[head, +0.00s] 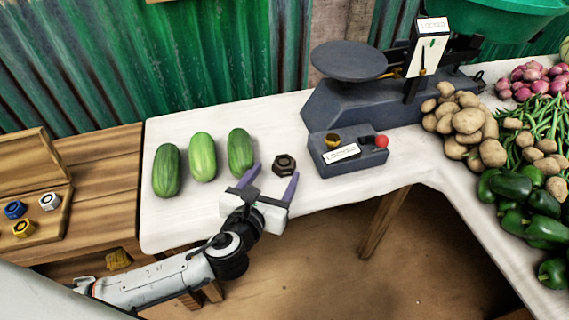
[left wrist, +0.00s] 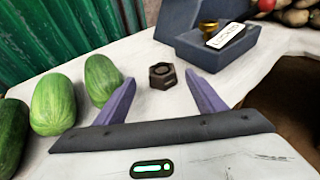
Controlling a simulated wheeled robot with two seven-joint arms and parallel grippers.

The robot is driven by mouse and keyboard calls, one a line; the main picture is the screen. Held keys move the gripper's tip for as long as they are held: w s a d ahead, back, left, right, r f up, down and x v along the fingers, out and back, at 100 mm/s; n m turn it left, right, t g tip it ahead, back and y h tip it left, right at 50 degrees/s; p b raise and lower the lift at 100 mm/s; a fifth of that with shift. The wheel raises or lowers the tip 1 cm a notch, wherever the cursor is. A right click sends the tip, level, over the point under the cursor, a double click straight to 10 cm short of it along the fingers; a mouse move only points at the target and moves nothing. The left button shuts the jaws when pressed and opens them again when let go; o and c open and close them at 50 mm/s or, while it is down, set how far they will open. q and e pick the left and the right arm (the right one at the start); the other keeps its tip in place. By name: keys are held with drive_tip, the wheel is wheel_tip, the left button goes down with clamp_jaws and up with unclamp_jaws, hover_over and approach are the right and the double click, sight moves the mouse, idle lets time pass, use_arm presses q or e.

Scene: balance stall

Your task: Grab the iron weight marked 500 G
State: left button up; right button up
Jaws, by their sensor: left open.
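A dark brown hexagonal iron weight (head: 284,164) stands on the white table, between the cucumbers and the scale; no marking on it is readable. It also shows in the left wrist view (left wrist: 162,76), just beyond the fingertips. My left gripper (head: 273,177) is open and empty, its two purple fingers pointing toward the weight with the weight ahead of the gap between them. The left gripper also shows in the left wrist view (left wrist: 164,97). My right gripper is in neither view.
Three cucumbers (head: 203,157) lie left of the weight. A grey scale (head: 365,104) and a box with a brass weight and red knob (head: 381,142) stand to the right. Potatoes (head: 467,121) and green peppers (head: 511,186) lie farther right. A wooden case (head: 66,206) with coloured weights sits at far left.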

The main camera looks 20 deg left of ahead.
sight(283, 165)
use_arm(q)
drive_tip(key=x, duration=0.5)
drive_tip(key=shift+d+b, duration=0.15)
drive_tip(key=shift+b, duration=0.2)
drive_tip(key=c, duration=1.3)
drive_tip(key=shift+r, duration=0.15)
drive_tip(key=shift+c, duration=1.3)
